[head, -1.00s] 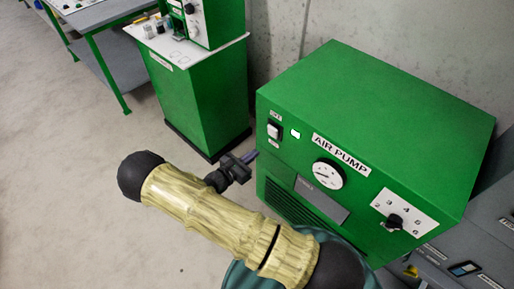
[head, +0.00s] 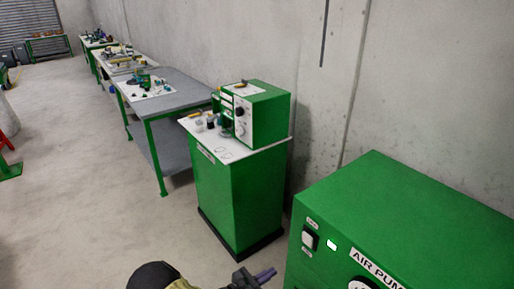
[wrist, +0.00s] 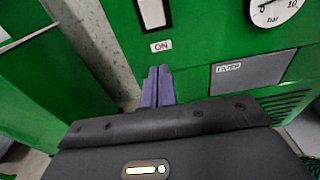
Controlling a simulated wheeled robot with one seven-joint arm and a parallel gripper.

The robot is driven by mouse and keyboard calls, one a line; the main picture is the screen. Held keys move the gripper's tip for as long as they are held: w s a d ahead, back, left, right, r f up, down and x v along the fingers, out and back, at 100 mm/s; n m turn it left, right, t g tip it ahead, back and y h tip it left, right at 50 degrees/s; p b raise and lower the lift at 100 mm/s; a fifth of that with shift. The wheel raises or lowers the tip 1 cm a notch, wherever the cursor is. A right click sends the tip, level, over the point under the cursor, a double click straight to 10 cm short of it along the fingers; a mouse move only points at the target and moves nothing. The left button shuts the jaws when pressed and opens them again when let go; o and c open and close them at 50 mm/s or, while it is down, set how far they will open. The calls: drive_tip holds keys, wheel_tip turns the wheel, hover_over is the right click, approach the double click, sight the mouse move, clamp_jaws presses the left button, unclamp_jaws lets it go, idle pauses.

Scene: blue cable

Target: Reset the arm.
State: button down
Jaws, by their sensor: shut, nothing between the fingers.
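My gripper (head: 262,276) shows at the bottom of the head view, with its purple fingers pointing right toward the left edge of the air pump. In the wrist view my gripper (wrist: 158,80) has its two purple fingers together with nothing between them, and they show in front of the green pump (wrist: 210,50), just below its ON label. I cannot tell whether the fingertips touch the pump. Most of my arm is below the head view's edge.
The green air pump (head: 410,200) fills the lower right, with a white rocker switch (head: 310,239) and a lit indicator. A green cabinet (head: 238,200) with a small machine stands left of it. Workbenches (head: 180,90) line the wall behind. The floor at left (head: 90,200) is clear.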

drive_tip(key=s+d+r+m+g+y+p, duration=0.2)
drive_tip(key=s+d+r+m+y+p, duration=0.1)
drive_tip(key=r+m, duration=0.5)
drive_tip(key=s+d+r+m+g+y+p, duration=0.2)
drive_tip(key=s+r+m+y, duration=0.4)
drive_tip(key=r, duration=0.6)
drive_tip(key=s+d+r+m+g+y+p, duration=0.3)
drive_tip(key=s+d+r+m+y+p, duration=0.1)
drive_tip(key=r+m, duration=0.6)
drive_tip(key=shift+s+d+r+m+y, duration=0.15)
drive_tip(key=shift+s+d+m+y, duration=0.15)
drive_tip(key=shift+d+m+y, duration=0.25)
drive_tip(key=shift+d, duration=0.1)
